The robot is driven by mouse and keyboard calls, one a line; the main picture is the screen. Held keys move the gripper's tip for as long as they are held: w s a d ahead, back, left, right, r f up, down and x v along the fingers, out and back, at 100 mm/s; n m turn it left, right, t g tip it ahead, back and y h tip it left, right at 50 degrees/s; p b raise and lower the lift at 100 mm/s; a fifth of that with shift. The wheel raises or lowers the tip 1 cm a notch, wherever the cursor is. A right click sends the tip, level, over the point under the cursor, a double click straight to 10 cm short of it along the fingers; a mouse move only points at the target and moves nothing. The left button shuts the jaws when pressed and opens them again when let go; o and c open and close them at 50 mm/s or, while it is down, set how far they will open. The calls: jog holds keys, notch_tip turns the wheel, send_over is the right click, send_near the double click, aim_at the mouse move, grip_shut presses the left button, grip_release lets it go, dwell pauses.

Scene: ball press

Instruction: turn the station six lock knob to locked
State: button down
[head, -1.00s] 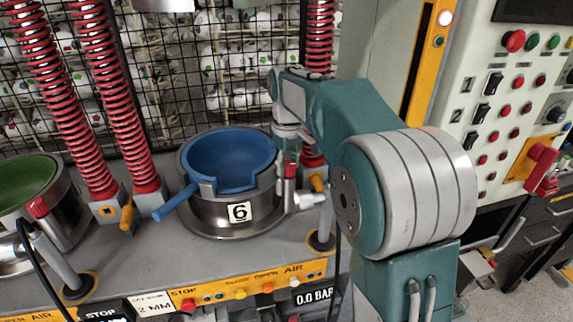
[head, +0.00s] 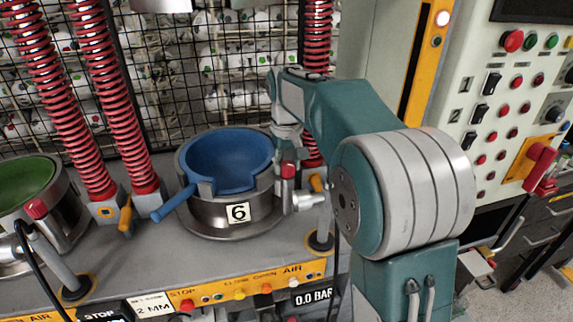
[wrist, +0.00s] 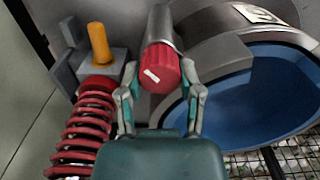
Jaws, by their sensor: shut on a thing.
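The station six lock knob (wrist: 162,72) is red and ribbed, with a white mark on its face, and sits on the end of a grey metal cylinder. It shows in the head view (head: 288,171) just right of the blue-lined bowl. My gripper (wrist: 160,80) has a finger on each side of the knob and is shut on it. In the head view my gripper (head: 284,158) comes down over the knob, and its fingertips are hard to make out. The steel bowl (head: 265,208) bears a "6" label (head: 238,212). The white mark runs slantwise in the wrist view.
An orange handle (wrist: 99,43) on a grey block and a red spring (wrist: 86,128) stand close left of my gripper in the wrist view. The blue bowl interior (wrist: 255,95) is close on the right. A blue handle (head: 174,204) sticks out from the bowl's left.

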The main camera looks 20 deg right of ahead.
jog(key=shift+s+f, duration=0.1)
jog(key=shift+f, duration=0.05)
jog(key=shift+c, duration=1.3)
grip_release()
jog(key=shift+r, duration=0.2)
